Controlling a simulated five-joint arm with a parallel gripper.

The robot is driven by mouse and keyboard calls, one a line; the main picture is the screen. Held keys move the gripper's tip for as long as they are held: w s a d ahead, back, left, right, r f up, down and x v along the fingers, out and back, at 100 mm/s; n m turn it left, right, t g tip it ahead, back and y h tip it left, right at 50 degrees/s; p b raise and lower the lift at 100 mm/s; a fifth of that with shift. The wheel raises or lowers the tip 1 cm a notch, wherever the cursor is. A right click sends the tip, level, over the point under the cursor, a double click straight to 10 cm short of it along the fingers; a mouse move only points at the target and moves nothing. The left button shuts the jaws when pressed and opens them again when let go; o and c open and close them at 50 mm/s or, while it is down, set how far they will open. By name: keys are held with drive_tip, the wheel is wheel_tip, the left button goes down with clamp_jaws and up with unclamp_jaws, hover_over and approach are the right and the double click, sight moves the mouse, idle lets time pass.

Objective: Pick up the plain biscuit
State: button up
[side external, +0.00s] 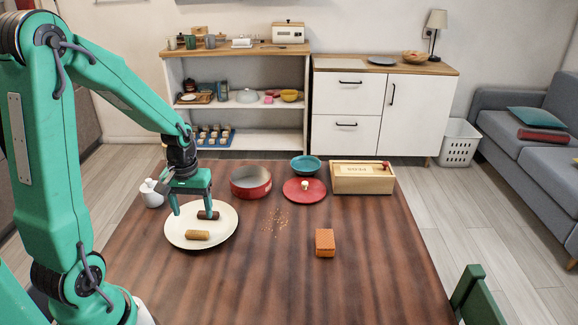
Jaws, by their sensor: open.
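A light tan, finger-shaped biscuit (197,235), the plain one, lies on its side on a white plate (180,240). A dark brown biscuit (206,216) of similar shape lies behind it on the same plate. My gripper (193,212) is open and points down over the back half of the plate, behind the plain biscuit in the picture. Its right finger overlaps the dark biscuit in this view. I cannot tell whether it touches it. Nothing shows between the fingers as held.
Beside the plate stand a white lidded pot (151,194) and a red pan (250,182). A red lid (305,190), a teal bowl (306,165) and a wooden box (362,178) are further right. Crumbs (277,221) and an orange-brown block (325,243) lie mid-table. The front right is clear.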

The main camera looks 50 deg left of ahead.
sight(197, 231)
drive_tip(key=shift+f, duration=0.55)
drive_tip(key=shift+f, duration=0.1)
drive_tip(key=shift+s+d+f, duration=0.1)
drive_tip(key=shift+d+f, duration=0.05)
drive_tip(key=shift+f, duration=0.6)
drive_tip(key=shift+s+d+f, duration=0.1)
drive_tip(key=shift+f, duration=0.65)
drive_tip(key=shift+w+f, duration=0.1)
drive_tip(key=shift+f, duration=0.85)
drive_tip(key=shift+c, duration=0.2)
drive_tip(key=c, duration=0.7)
